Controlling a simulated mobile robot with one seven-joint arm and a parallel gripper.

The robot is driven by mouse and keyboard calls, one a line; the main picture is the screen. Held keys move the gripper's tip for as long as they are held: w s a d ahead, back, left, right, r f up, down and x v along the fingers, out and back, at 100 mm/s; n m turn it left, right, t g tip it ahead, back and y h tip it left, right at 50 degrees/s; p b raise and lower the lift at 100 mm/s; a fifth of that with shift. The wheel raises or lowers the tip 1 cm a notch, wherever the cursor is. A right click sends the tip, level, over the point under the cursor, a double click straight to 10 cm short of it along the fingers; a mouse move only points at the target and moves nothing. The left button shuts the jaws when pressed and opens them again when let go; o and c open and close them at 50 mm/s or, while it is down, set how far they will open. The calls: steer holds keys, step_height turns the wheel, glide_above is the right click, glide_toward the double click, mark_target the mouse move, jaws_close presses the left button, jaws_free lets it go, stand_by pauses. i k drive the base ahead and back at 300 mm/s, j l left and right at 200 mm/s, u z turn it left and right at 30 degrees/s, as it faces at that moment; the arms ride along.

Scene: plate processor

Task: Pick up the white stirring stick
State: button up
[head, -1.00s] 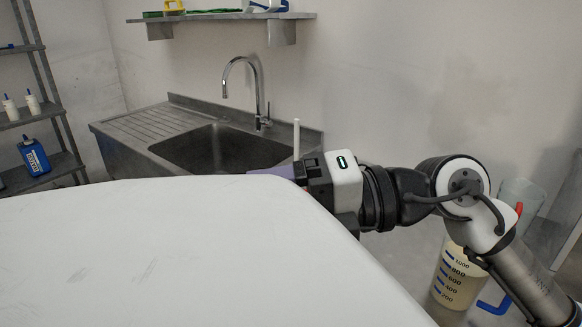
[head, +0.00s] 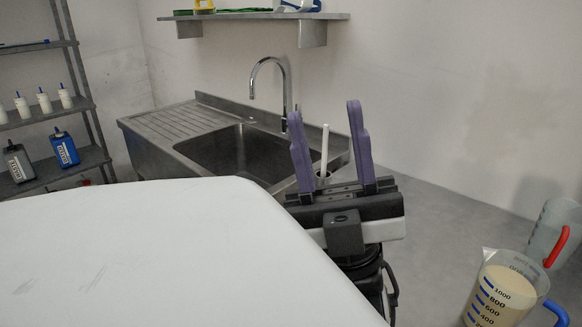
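The white stirring stick (head: 325,150) stands nearly upright beyond my gripper, near the sink's right front corner. Its lower end meets a small dark round opening (head: 323,176), partly hidden by my gripper; I cannot tell what holds it. My gripper (head: 325,116) has two purple fingers, spread wide and pointing up and away past the table's right edge. The stick shows in the gap between the fingers, closer to the left one. The fingers do not visibly touch it, and I cannot tell how far behind them it is.
A white table (head: 150,250) fills the lower left. Behind it are a steel sink (head: 190,130) with a tall faucet (head: 286,95) and a wall shelf (head: 265,16). A rack (head: 85,105) with bottles stands left. A jug of beige liquid (head: 505,285) and a red-handled jug (head: 548,225) are right.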

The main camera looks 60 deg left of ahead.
mark_target(326, 126)
steer(key=i+u, duration=0.1)
steer(key=u, duration=0.75)
steer(key=i+u, duration=0.15)
steer(key=u, duration=0.25)
steer(key=i+u, duration=0.1)
steer(key=u, duration=0.3)
steer(key=z, duration=1.2)
steer(key=u, duration=1.3)
